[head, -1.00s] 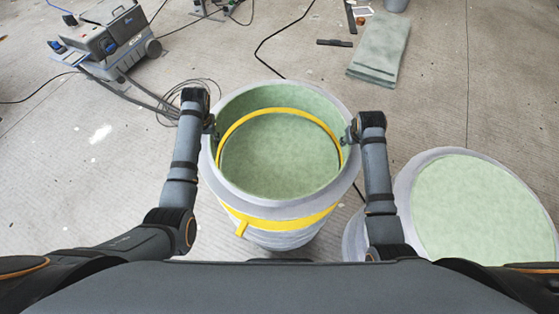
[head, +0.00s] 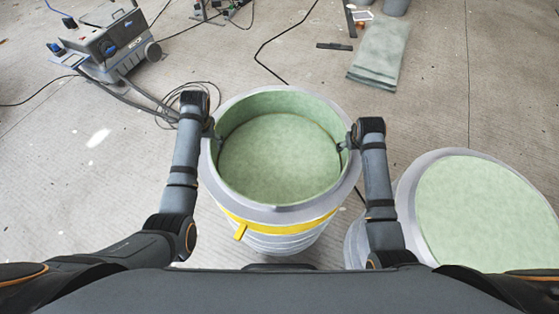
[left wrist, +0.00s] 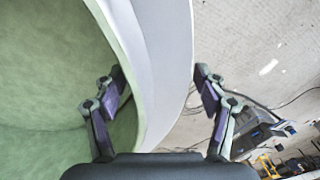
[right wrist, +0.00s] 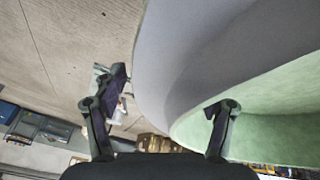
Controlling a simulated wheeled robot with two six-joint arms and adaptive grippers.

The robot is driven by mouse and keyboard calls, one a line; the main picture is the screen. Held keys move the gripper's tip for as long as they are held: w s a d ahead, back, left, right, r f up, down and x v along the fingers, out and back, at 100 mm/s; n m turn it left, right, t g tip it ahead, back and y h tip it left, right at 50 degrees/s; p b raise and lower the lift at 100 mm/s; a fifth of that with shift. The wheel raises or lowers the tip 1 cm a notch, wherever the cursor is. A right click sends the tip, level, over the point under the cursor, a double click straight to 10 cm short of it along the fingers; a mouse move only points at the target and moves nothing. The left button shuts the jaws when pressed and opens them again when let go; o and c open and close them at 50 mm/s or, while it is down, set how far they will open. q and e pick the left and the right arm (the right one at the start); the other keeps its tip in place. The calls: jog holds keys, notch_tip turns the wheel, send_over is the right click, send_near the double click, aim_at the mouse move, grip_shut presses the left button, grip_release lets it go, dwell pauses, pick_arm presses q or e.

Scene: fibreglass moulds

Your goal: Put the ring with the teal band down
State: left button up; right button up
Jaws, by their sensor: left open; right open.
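A large round ring (head: 282,213) with a grey rim and pale green inner wall stands in the middle of the head view. No teal band shows on it in any view. A yellow band (head: 275,224) with a tab runs around the stack just below its rim. My left gripper (head: 211,130) is open at the ring's left side; in the left wrist view its fingers (left wrist: 159,77) straddle the wall (left wrist: 165,60), with gaps. My right gripper (head: 345,144) is open at the right side; in the right wrist view its fingers (right wrist: 167,92) are apart across the wall (right wrist: 180,60).
A second round mould (head: 475,215) with a green top and grey rim stands at the right, close to my right arm. A grey machine on a cart (head: 110,48) with hoses stands at the back left. Folded green sheets (head: 380,55) lie at the back right.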

pick_arm(q)
notch_tip(320, 180, up, 11)
jog(key=s+d, duration=0.1)
jog(key=shift+d+f, duration=0.2)
jog(key=shift+d, duration=0.1)
pick_arm(e)
jog(key=v, duration=1.2)
